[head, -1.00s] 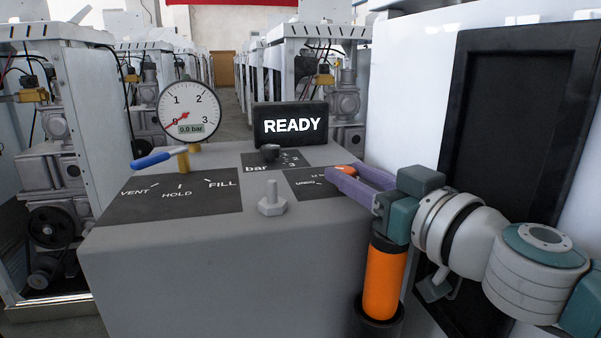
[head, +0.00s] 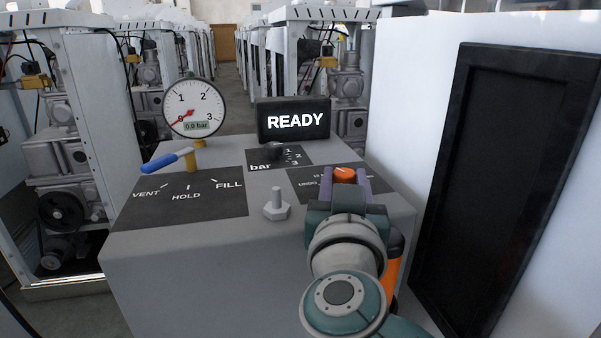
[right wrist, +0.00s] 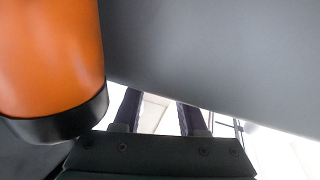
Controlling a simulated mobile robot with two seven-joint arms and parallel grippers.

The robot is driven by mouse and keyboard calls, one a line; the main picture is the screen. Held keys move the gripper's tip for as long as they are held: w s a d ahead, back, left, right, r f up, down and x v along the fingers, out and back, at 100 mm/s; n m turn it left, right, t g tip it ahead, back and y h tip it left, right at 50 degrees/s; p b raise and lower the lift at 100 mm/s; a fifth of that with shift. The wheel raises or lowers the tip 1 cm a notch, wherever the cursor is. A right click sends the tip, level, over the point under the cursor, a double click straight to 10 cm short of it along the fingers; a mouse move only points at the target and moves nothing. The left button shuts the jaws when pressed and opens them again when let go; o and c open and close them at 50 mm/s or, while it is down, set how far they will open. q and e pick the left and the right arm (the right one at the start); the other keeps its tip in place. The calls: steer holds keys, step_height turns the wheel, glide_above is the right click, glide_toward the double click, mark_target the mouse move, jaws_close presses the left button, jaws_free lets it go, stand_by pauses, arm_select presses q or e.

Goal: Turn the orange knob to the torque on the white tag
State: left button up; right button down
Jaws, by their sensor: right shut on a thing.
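The orange knob (head: 344,173) sits on a dark dial panel at the right of the grey console top. My right gripper (head: 346,184) is at the knob, its purple fingers on either side of it, shut on it. The gripper hides part of the knob and most of the dial's markings. In the right wrist view the fingers (right wrist: 158,108) show dark and apart, and the knob is out of sight. I see no white tag. My left gripper is not in view.
An orange cylinder with a black collar (right wrist: 50,60) is close beside my right gripper. The grey console (head: 220,265) carries a gauge (head: 192,106), a READY screen (head: 294,121), a blue-handled valve (head: 168,160), a black bar knob (head: 277,151) and a hex bolt (head: 277,208).

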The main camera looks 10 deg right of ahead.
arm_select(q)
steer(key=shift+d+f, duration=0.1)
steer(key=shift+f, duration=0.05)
arm_select(e)
steer(key=shift+a+m+h, duration=0.15)
steer(key=shift+m+h, duration=0.25)
steer(key=shift+h, duration=0.2)
steer(key=shift+c, duration=2.3)
jaws_free()
